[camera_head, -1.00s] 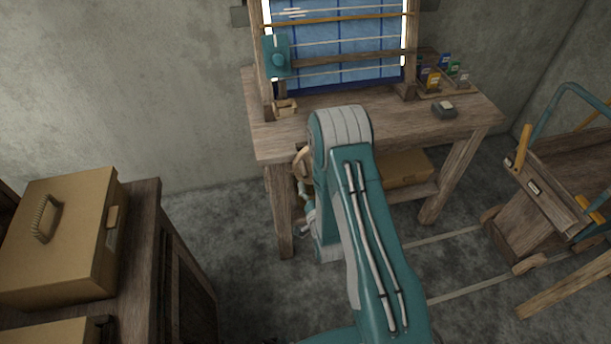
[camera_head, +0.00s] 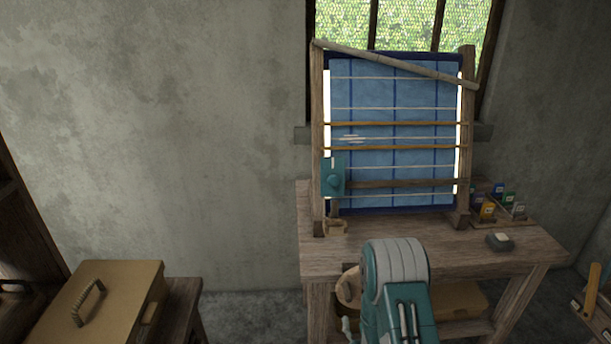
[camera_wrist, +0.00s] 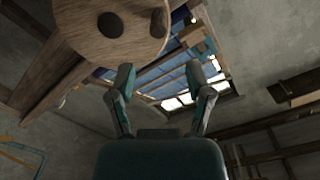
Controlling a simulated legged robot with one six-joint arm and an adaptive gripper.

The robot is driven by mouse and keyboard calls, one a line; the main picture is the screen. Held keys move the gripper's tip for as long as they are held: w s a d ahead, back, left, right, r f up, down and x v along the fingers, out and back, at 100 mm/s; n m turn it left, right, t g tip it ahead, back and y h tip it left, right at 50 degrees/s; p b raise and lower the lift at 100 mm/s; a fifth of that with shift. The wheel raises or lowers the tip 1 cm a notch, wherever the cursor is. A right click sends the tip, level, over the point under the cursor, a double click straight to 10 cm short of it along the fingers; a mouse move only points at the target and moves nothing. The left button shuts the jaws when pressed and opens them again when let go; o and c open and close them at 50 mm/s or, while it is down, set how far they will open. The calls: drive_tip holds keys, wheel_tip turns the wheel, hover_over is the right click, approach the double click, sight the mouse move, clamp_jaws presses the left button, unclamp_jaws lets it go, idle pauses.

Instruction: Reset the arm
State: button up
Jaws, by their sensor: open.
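My gripper (camera_wrist: 161,88) shows in the wrist view with its two teal fingers spread apart and nothing between them. The wrist view looks upward past the fingers to the loom and the window. In the head view my teal and grey arm rises at the bottom centre, in front of the table, and the gripper itself cannot be made out there. The wooden handloom (camera_head: 318,130) stands upright on the wooden table (camera_head: 420,243), with blue cloth (camera_head: 410,110) stretched in its frame.
A teal box (camera_head: 333,178) is on the loom's left post. Small coloured containers (camera_head: 487,210) and a dark block with a pale top (camera_head: 500,242) are on the table's right. A tan case (camera_head: 110,300) sits at the lower left. A round wooden piece (camera_wrist: 118,30) is close above in the wrist view.

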wheel_tip(320, 180, up, 19)
drive_tip(key=n+g, duration=0.3)
drive_tip(key=g, duration=0.3)
drive_tip(key=s+r+n+g, duration=0.1)
drive_tip(key=s+r+g, duration=0.2)
drive_tip(key=s, duration=0.9)
drive_tip(key=s+r+n+g, duration=0.2)
drive_tip(key=s+r+g, duration=0.1)
drive_tip(key=s+r, duration=0.6)
drive_tip(key=s, duration=0.4)
drive_tip(key=shift+a+r+n, duration=0.2)
drive_tip(key=shift+a+n, duration=0.1)
drive_tip(key=shift+a, duration=0.05)
